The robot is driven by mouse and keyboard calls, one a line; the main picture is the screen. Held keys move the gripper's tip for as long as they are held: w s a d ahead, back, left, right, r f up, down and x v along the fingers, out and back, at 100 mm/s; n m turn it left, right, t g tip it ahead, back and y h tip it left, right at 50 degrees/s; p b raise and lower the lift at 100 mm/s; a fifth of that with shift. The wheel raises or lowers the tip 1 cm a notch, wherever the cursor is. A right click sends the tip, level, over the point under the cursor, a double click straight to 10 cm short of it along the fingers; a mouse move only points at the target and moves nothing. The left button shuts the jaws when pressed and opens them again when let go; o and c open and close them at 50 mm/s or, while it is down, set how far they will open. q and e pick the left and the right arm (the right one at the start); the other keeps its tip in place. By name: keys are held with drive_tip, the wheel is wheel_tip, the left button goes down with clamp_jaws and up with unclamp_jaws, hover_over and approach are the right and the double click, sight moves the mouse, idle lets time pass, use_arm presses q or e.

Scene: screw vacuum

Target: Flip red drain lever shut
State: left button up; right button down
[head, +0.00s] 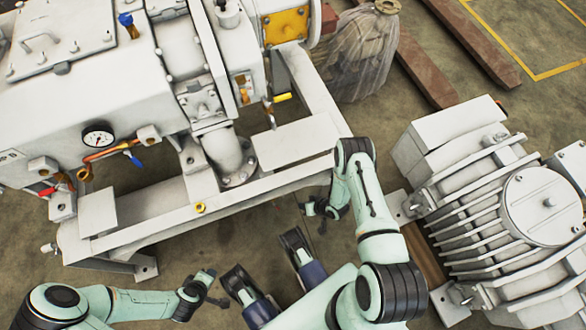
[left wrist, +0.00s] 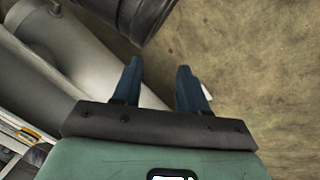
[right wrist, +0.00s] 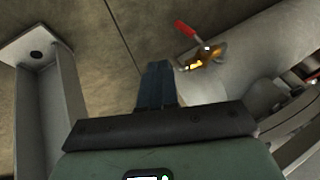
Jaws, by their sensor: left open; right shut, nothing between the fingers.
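A red lever (right wrist: 185,29) stands out from a brass valve (right wrist: 204,57) in the right wrist view, beside a large pale cylinder. My right gripper (right wrist: 157,85) is shut and empty, with the lever beyond and to the right of its fingertips, apart from them. In the head view my right gripper (head: 311,210) is small and dark beside the pump frame. A red handle (head: 47,191) shows at the machine's far left; I cannot tell if it is the same lever. My left gripper (head: 216,287) is open and empty at the lower middle; its spread fingers also show in the left wrist view (left wrist: 158,88).
The white pump machine (head: 95,80) on its frame (head: 220,215) fills the upper left. A finned motor (head: 490,215) stands at the right. A frame foot plate with a hole (right wrist: 35,45) is close at the left of the right wrist view. Bare floor lies in front of the frame.

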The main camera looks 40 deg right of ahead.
sight(277, 206)
use_arm(q)
drive_tip(key=s+a+f+g+b, duration=0.1)
drive_tip(key=s+f+g+b, duration=0.2)
drive_tip(key=s+f, duration=0.3)
drive_tip(key=shift+s+f+n+b, duration=0.3)
drive_tip(key=shift+s+f+b, duration=0.15)
drive_tip(key=shift+s, duration=0.7)
use_arm(e)
drive_tip(key=w+a+f, duration=0.6)
drive_tip(key=f, duration=0.1)
drive_tip(key=shift+f, duration=0.35)
use_arm(q)
drive_tip(key=shift+a+r, duration=0.1)
drive_tip(key=shift+a, duration=0.05)
